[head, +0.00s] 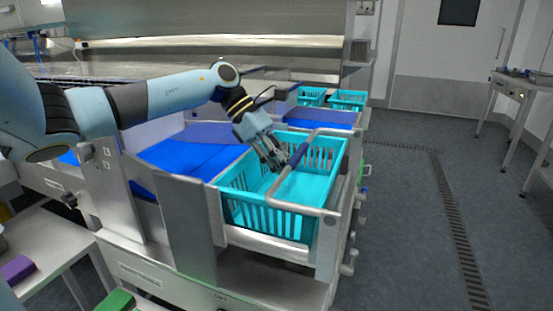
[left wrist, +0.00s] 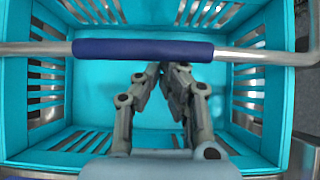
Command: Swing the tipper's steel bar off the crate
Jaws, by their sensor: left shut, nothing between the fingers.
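The turquoise slatted crate (head: 262,214) sits empty in the steel frame at the end of the line. It fills the left wrist view (left wrist: 92,100). The tipper's steel bar (head: 305,209), with a dark blue sleeve (head: 298,156), lies across the crate's top. In the left wrist view the bar (left wrist: 265,57) runs side to side, with the sleeve (left wrist: 140,49) in the middle. My left gripper (head: 280,168) is shut and empty, just beside the sleeve and over the crate. Its fingertips (left wrist: 160,69) end at the sleeve's near edge; I cannot tell whether they touch it.
A blue belt (head: 190,150) leads to the crate from the left. Two more turquoise crates (head: 347,101) stand further back. A steel side table (head: 515,85) is at the far right. The grey floor (head: 400,210) right of the crate is clear.

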